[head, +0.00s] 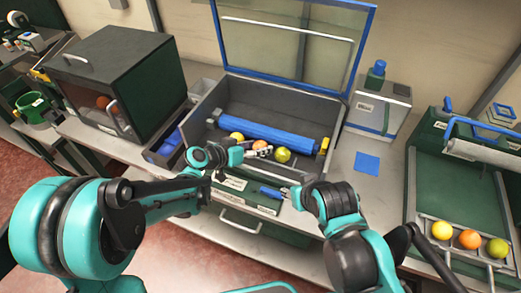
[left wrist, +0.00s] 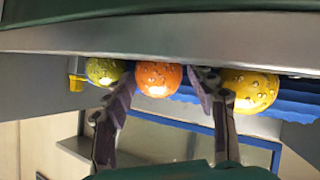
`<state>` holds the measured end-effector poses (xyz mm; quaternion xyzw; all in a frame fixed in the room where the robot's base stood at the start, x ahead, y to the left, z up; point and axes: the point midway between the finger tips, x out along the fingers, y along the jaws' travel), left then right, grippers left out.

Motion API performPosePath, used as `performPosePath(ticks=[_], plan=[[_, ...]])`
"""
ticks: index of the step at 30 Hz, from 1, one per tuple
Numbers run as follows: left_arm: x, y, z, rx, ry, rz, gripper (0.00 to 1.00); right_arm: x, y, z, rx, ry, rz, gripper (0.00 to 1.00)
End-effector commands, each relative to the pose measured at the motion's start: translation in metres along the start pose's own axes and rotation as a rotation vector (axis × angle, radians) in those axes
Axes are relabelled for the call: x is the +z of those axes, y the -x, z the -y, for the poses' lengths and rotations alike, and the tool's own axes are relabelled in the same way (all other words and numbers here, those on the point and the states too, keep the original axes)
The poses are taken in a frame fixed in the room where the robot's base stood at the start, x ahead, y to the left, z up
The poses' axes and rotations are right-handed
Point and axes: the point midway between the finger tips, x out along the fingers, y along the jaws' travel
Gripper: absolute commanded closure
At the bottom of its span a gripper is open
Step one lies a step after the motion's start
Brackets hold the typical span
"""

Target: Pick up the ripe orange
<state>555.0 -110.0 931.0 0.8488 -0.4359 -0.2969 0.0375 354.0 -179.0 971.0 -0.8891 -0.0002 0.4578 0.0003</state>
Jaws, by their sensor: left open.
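The ripe orange (head: 260,146) is in the open grey box, between a yellow fruit (head: 237,137) and a green fruit (head: 283,155). My left gripper (head: 255,152) is at the box's front, close to the orange and partly covering it. In the left wrist view the orange (left wrist: 155,78) shows between the two spread fingers, with the green fruit (left wrist: 103,71) to the left and the yellow fruit (left wrist: 249,90) to the right. The gripper is open and holds nothing. My right gripper (head: 287,194) is small at the box's front edge; its jaws are unclear.
A blue roller (head: 262,133) lies behind the fruits, and the box's clear lid (head: 290,40) stands open. A dark cabinet (head: 120,75) stands left. A green station (head: 455,190) at right holds three more fruits. A blue square (head: 367,163) lies on the bench.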

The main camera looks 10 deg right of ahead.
Motion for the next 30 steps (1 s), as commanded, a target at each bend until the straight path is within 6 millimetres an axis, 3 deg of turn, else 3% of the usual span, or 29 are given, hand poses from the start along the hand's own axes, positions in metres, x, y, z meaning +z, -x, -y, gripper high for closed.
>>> performPosePath(ticks=[4, 8, 9, 20, 30], plan=[[-0.001, 0.001, 0.000, 0.000, 0.000, 0.000, 0.46, -0.001, 0.001, 0.000, 0.000, 0.000, 0.000, 0.60], [-0.001, 0.001, 0.000, 0.000, 0.000, 0.000, 0.80, -0.001, 0.001, 0.000, 0.000, 0.000, 0.000, 0.60], [-0.001, 0.001, 0.000, 0.000, 0.000, 0.000, 0.84, -0.001, 0.001, 0.000, 0.000, 0.000, 0.000, 0.60], [-0.003, 0.003, -0.001, 0.000, 0.000, 0.001, 0.85, -0.002, 0.003, 0.000, 0.000, 0.000, 0.000, 0.60], [-0.040, 0.022, -0.021, 0.002, -0.002, 0.002, 0.85, -0.017, 0.023, 0.000, 0.000, 0.000, 0.000, 0.60]])
